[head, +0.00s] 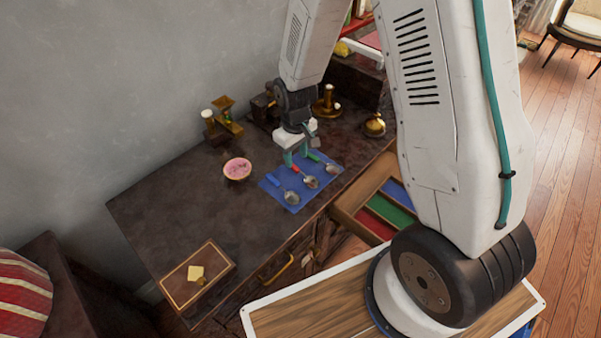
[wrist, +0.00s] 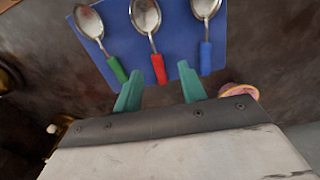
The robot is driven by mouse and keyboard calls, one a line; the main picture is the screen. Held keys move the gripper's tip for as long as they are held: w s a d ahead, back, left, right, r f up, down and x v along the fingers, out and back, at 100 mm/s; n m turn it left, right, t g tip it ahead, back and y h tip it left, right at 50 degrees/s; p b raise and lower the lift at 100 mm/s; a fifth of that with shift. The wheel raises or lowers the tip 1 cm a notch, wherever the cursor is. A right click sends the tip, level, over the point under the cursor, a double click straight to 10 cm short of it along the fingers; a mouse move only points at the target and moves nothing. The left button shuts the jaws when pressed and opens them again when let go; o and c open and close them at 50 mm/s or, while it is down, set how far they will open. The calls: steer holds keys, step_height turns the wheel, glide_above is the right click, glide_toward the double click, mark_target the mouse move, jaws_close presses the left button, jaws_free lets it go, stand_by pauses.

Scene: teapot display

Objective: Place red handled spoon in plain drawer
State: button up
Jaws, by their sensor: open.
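The red-handled spoon (head: 311,182) lies on a blue mat (head: 293,205) on the dark cabinet top, between a blue-handled spoon (head: 291,197) and a green-handled spoon (head: 333,168). My gripper (head: 296,158) is low over the mat at the handle end. In the wrist view my gripper (wrist: 161,78) is open, and the red handle (wrist: 158,68) shows between and just beyond its teal fingertips. Contact cannot be told. An open drawer (head: 347,222) at the right holds red, green and blue sections. A shut drawer front with a brass handle (head: 276,268) is left of it; which is the plain drawer is unclear.
A pink-filled bowl (head: 237,170) stands left of the mat. Brass items, including a scale-like one (head: 226,121) and a small round pot (head: 375,125), stand behind and right. A wooden board (head: 180,290) with a yellow piece lies at the front left. The left top is mostly clear.

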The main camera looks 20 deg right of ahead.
mark_target(298, 170)
steer(key=f, duration=0.5)
steer(key=shift+d+f, duration=0.1)
steer(key=shift+d, duration=0.2)
jaws_close()
